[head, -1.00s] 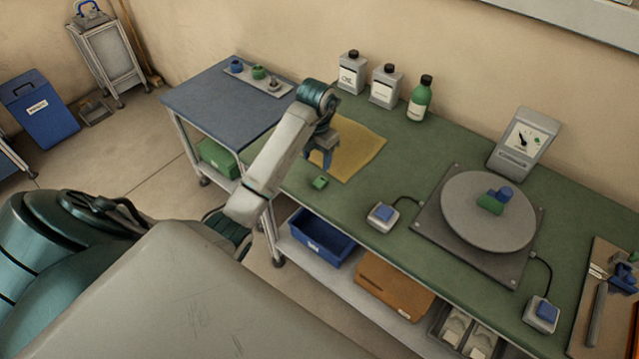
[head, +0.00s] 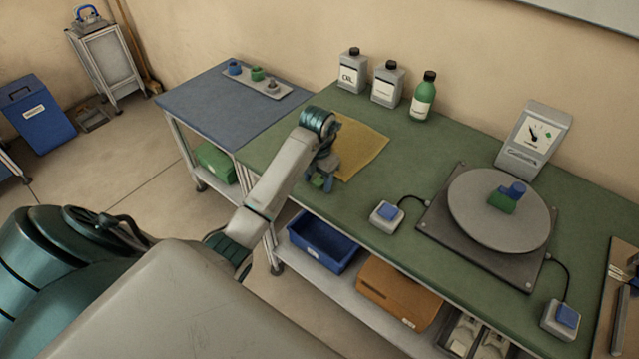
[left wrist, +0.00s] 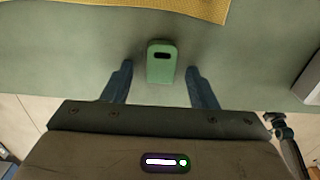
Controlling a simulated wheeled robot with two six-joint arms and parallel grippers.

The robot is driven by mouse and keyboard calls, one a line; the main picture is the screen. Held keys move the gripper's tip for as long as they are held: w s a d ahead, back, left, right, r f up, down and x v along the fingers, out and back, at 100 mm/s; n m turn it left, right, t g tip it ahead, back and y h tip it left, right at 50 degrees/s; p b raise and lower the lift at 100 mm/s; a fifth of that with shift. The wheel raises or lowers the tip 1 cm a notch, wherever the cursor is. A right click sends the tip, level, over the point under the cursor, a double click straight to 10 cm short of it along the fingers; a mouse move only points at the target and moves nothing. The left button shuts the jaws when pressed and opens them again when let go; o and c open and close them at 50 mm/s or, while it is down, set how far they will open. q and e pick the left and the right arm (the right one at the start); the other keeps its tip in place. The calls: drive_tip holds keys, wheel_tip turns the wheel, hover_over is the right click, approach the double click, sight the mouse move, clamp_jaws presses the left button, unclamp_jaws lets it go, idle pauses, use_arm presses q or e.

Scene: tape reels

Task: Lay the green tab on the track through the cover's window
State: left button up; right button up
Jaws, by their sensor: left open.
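The green tab (left wrist: 161,68) lies on the green bench top, with a dark slot near its far end. In the head view the tab (head: 318,181) is partly hidden by my left gripper (head: 321,184). The left gripper is open, its two fingers (left wrist: 159,88) on either side of the tab's near end and apart from it. On the grey turntable (head: 478,222) sit a green block (head: 501,203) and a blue piece (head: 515,189). I cannot make out a cover window or a track. My right gripper is not in view.
A yellow cloth (head: 362,150) lies behind the tab. A push-button box (head: 387,214) stands to its right, and another (head: 561,319) at the front right. Bottles (head: 423,97) and a meter (head: 534,137) stand along the wall. A blue side table (head: 215,105) adjoins the left.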

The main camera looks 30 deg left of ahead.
use_arm(q)
drive_tip(key=c, duration=1.1)
drive_tip(key=shift+a+r, duration=0.1)
drive_tip(key=shift+r, duration=0.05)
